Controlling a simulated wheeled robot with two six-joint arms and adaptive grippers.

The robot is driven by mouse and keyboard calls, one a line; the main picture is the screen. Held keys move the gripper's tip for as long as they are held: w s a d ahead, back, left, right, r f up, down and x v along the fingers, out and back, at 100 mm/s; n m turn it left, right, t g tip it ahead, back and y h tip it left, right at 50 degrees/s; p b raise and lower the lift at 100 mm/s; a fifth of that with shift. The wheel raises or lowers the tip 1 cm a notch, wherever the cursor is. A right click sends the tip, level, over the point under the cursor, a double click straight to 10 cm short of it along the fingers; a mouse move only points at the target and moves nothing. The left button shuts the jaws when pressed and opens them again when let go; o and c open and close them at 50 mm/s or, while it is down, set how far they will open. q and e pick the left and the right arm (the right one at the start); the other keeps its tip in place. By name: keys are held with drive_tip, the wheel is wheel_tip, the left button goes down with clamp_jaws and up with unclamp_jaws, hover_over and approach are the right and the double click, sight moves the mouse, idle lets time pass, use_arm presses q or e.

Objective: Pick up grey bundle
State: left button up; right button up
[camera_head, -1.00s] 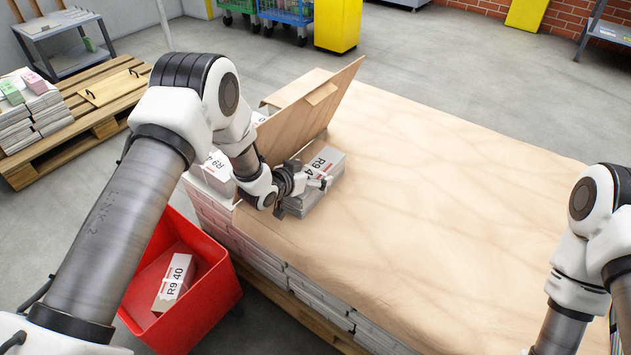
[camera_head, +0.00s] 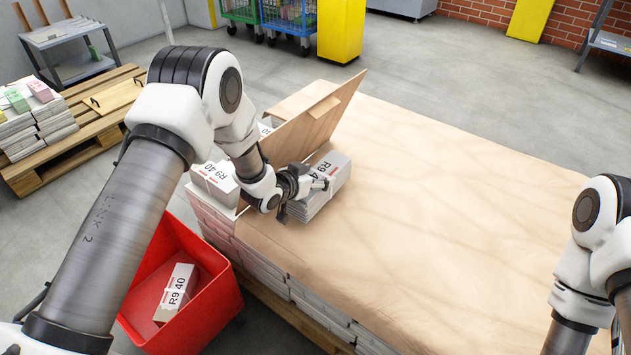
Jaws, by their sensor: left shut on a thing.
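The grey bundle (camera_head: 326,184) is a stack of newspapers with a white "R9 40" label sheet on top. It is at the left end of the large board-covered stack, beside a raised brown flap. My left gripper (camera_head: 313,184) is shut on the bundle's near left side. The arm hides part of that side. I cannot tell for sure whether the bundle's underside is clear of the board. My right arm shows at the right edge, but its gripper is out of view.
The raised brown flap (camera_head: 315,125) stands close behind the bundle. Another labelled bundle (camera_head: 215,180) lies left of my left wrist. A red bin (camera_head: 210,318) holding an "R9 40" bundle stands below. The brown board (camera_head: 450,210) is bare to the right.

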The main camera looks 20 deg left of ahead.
use_arm(q)
wheel_tip(320, 180, up, 4)
drive_tip(key=shift+w+f, duration=0.1)
drive_tip(key=shift+f, duration=0.15)
drive_tip(key=shift+d+r, duration=0.1)
drive_tip(key=shift+d, duration=0.15)
drive_tip(key=s+d+p, duration=0.3)
drive_tip(key=d+p, duration=0.5)
drive_tip(key=p, duration=0.1)
drive_tip(key=s+d+p, duration=0.3)
drive_tip(key=d+p, duration=0.6)
drive_tip(key=shift+s+d, duration=0.25)
drive_tip(key=shift+d, duration=0.05)
